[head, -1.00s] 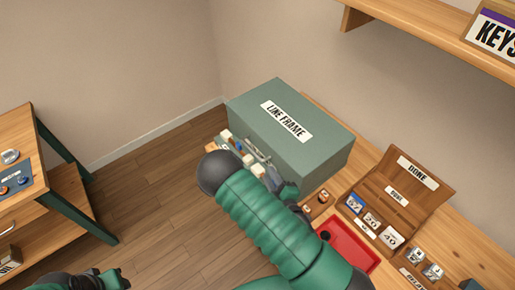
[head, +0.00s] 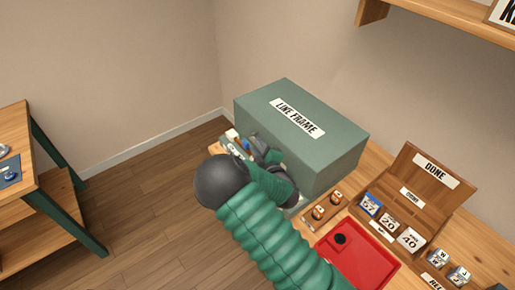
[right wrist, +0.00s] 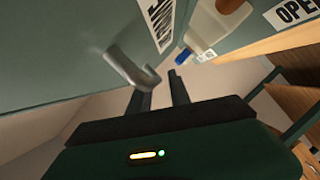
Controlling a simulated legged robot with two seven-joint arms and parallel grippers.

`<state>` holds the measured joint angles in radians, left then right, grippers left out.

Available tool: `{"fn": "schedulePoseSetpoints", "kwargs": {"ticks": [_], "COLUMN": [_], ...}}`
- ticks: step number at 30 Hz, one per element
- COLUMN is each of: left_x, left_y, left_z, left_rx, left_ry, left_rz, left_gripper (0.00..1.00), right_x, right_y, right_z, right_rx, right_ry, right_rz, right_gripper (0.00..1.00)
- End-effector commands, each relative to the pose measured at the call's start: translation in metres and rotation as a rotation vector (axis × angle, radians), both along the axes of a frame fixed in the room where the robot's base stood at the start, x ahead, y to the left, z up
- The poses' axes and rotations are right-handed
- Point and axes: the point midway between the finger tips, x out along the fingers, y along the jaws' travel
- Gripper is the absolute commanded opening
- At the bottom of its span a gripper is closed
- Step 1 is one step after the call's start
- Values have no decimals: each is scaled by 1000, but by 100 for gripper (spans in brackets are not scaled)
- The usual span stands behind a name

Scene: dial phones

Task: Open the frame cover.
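The grey-green box labelled LINE FRAME (head: 320,135) stands on the bench against the wall, its top flat. I cannot make out the edge of its cover. In the right wrist view a grey face (right wrist: 60,50) carries a bent metal handle (right wrist: 132,68) and a partly visible white label (right wrist: 160,18). My right gripper (head: 258,148) is at the front side of the box, partly hidden by my arm. Its two dark fingers (right wrist: 160,88) are apart and empty, close to the handle; contact cannot be told. My left gripper is out of view.
A red tray (head: 355,262) with a black knob lies right of my arm. A wooden DONE rack (head: 428,183) with several number tiles stands at the right. A side table (head: 20,150) stands far left, with clear floor between.

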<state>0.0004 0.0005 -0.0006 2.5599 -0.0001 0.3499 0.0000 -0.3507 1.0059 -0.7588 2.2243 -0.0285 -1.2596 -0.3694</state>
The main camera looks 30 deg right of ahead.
Motion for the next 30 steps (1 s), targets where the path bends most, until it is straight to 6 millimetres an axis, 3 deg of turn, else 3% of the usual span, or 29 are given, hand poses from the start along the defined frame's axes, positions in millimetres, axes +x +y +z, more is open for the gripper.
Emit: {"fn": "schedulePoseSetpoints", "kwargs": {"ticks": [5,11,30], "left_x": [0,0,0], "left_y": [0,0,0], "left_z": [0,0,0], "left_rx": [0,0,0], "left_ry": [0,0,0], "left_rz": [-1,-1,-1], "left_gripper": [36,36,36], "right_x": [-1,-1,1], "right_y": [-3,-1,5], "right_z": [-1,-1,1], "right_rx": [3,1,1], "right_ry": [0,1,-5], "right_rz": [0,0,11], "right_gripper": [22,0,0]}}
